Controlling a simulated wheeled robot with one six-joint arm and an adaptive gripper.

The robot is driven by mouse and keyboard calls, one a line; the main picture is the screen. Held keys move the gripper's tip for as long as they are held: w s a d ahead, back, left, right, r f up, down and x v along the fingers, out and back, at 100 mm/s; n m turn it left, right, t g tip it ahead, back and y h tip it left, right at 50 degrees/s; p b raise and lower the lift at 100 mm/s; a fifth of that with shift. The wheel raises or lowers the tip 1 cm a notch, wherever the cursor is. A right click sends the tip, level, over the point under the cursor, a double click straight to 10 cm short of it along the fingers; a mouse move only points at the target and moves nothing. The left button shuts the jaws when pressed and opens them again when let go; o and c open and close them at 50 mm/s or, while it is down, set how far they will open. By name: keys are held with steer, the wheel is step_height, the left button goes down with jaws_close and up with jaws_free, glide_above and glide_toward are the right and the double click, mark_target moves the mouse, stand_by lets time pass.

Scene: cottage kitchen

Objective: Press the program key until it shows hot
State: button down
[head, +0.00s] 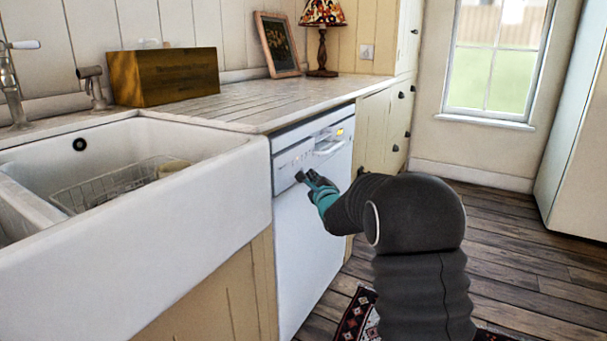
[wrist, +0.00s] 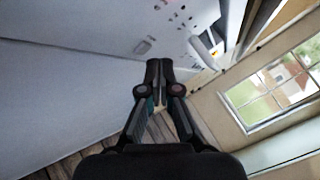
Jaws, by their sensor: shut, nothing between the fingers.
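The white dishwasher (head: 312,241) stands under the counter, right of the sink. Its control panel (head: 306,153) runs along the top of its front and has an orange-lit display (head: 339,132) at the right end. The lettering on the display is too small to read. In the wrist view, the panel (wrist: 172,22) shows small marks and a key-like rectangle (wrist: 143,46); I cannot tell which key is the program key. My gripper (head: 301,177) is shut and empty, in front of the panel's lower left part. In the wrist view my fingertips (wrist: 158,66) are just below the rectangle; contact cannot be told.
A white sink (head: 247,172) with a wire rack (head: 112,186) is at the left. A wooden box (head: 165,76), a picture frame (head: 278,45) and a lamp (head: 322,38) stand on the counter (head: 240,102). A patterned rug (head: 356,316) lies on the floor. Open floor is at the right.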

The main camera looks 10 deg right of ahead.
steer(key=shift+a, duration=0.1)
stand_by(0.6)
steer(key=shift+w+a, duration=0.25)
steer(key=shift+w+a, duration=0.1)
steer(key=shift+a, duration=0.05)
stand_by(0.6)
steer(key=shift+b, duration=0.3)
steer(key=shift+s+d, duration=0.4)
steer(key=shift+d, duration=0.1)
steer(key=s+d, duration=0.3)
steer(key=d, duration=0.2)
steer(key=shift+s+b, duration=0.25)
steer(key=shift+b, duration=0.05)
stand_by(0.5)
